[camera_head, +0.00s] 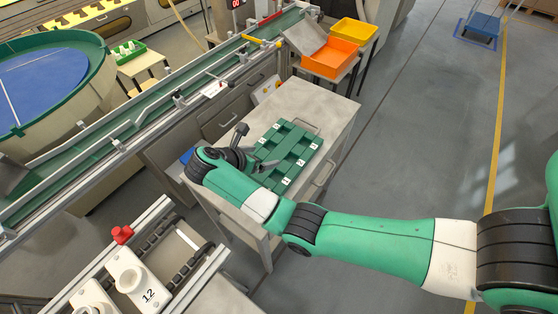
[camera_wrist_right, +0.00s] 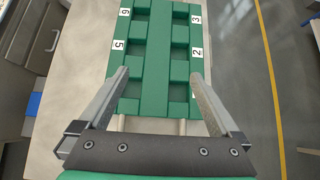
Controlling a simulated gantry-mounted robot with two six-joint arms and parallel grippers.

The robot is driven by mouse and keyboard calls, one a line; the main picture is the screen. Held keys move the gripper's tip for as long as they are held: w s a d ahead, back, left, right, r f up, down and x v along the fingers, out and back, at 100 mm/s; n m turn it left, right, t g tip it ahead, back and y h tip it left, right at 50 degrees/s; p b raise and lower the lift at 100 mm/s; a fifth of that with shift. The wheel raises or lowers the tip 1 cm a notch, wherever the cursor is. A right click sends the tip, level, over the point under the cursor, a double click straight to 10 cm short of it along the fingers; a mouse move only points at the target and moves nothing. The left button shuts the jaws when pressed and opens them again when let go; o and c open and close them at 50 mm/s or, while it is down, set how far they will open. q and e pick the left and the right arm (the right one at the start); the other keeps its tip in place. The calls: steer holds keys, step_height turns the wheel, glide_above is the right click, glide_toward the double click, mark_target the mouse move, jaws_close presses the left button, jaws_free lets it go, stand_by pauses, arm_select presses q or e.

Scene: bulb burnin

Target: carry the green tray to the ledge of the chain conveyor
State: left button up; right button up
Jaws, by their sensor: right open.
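The green tray (camera_head: 284,150) lies flat on a grey cabinet top. It has several recesses and white number labels along both sides. My right gripper (camera_head: 262,162) is at the tray's near left end in the head view. In the right wrist view the right gripper (camera_wrist_right: 160,77) is open, its two fingers on either side of the tray (camera_wrist_right: 160,50) near its end. Pale handle bars show between the fingers. Contact cannot be told. The chain conveyor (camera_head: 152,245) with dark links is at lower left in the head view. My left gripper is not in view.
The grey cabinet (camera_head: 325,105) has clear top around the tray. A green belt conveyor (camera_head: 150,105) runs behind it. Orange (camera_head: 330,60) and yellow (camera_head: 353,32) bins stand at the back. White numbered blocks (camera_head: 135,276) and a red knob (camera_head: 122,234) stand by the chain conveyor.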

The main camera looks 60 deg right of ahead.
mark_target(281, 151)
steer(key=shift+d+f, duration=0.25)
steer(key=shift+d, duration=0.1)
steer(key=b+x, duration=0.2)
steer(key=x, duration=0.3)
steer(key=shift+d+f, duration=0.1)
steer(key=shift+f, duration=0.15)
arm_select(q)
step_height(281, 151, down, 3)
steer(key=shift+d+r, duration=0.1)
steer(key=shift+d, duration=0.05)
arm_select(e)
steer(key=shift+d+f, duration=0.25)
steer(key=shift+d, duration=0.15)
steer(key=b+x, duration=0.2)
steer(key=x, duration=0.3)
steer(key=shift+d, duration=0.15)
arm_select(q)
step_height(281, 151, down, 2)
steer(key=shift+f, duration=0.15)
arm_select(e)
steer(key=shift+r, duration=0.1)
jaws_close()
